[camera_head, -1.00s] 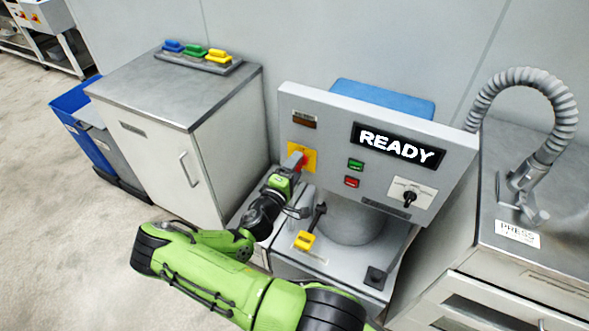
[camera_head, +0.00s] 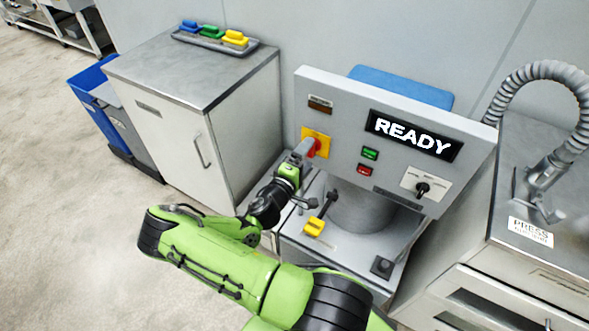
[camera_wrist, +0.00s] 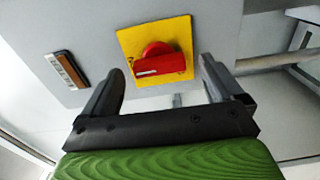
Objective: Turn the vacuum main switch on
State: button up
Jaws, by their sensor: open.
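A red rotary knob (camera_wrist: 157,62) sits on a square yellow plate (camera_wrist: 180,38) on the grey panel. Its handle lies roughly level in the wrist view, with a white mark along it. The knob (camera_head: 316,146) also shows in the head view, partly behind my gripper. My gripper (camera_head: 303,150) faces the yellow plate. In the wrist view my gripper (camera_wrist: 160,78) is open, one finger to each side of the knob, with nothing held. Clear space shows between each finger and the knob. Any lettering on the plate is too small to read.
The panel (camera_head: 345,105) carries a lit READY display (camera_head: 412,135), a green button (camera_head: 370,153), a red button (camera_head: 365,170) and a black selector (camera_head: 423,188). A yellow-ended lever (camera_head: 314,226) stands below. A cabinet (camera_head: 165,130) is left; a ridged hose (camera_head: 545,70) is right.

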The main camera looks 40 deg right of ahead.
jog(key=v, duration=1.4)
jog(key=shift+a, duration=0.15)
jog(key=shift+s+r, duration=0.1)
